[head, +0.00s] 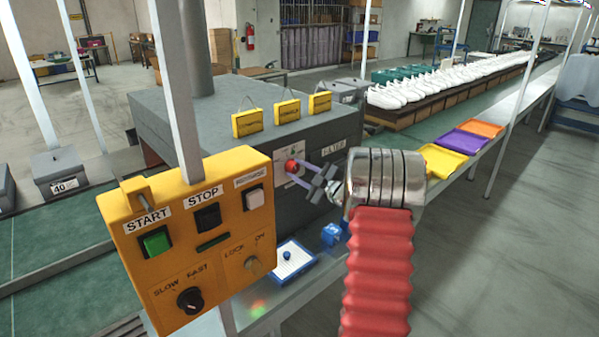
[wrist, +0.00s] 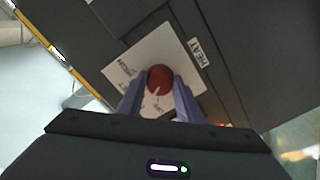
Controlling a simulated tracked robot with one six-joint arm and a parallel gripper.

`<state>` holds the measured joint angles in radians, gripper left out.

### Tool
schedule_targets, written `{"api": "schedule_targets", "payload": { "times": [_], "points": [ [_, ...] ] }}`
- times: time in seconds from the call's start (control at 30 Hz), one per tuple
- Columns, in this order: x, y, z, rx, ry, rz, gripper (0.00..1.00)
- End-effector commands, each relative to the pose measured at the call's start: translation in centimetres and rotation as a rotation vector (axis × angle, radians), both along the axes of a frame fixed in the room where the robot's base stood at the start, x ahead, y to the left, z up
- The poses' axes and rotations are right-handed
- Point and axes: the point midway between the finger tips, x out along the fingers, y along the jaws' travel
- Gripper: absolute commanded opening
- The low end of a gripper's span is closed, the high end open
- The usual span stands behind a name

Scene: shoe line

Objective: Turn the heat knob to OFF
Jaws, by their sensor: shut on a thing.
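The heat knob is a round red knob (wrist: 159,79) with a pale pointer line, on a white label plate (wrist: 190,72) on the dark grey machine. The pointer line runs toward the lower part of the plate, near small lettering that looks like OFF. My gripper (wrist: 158,90) is shut on the knob, one finger on each side. In the head view the red knob (head: 291,165) shows at the tips of my gripper (head: 296,169), on the front of the grey machine (head: 262,140).
A yellow control box (head: 200,235) with START and STOP buttons stands close at the left. A white board with a blue knob (head: 293,262) lies below my gripper. Coloured trays (head: 442,160) stand at the right.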

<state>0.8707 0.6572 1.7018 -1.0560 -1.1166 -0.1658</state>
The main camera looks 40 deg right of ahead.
Motion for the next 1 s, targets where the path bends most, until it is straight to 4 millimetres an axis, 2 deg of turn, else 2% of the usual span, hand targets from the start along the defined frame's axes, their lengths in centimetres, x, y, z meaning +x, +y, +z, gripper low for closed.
{"api": "schedule_targets", "payload": {
  "times": [0.5,0.7,1.0],
  "points": [
    [-0.01,0.12,-0.11,-0.444,-0.01,0.003,0.1],
    [0.0,0.16,-0.15,-0.54,-0.012,0.005,0.1],
    [-0.01,0.22,-0.23,-0.584,-0.013,0.007,0.1]
  ]
}}
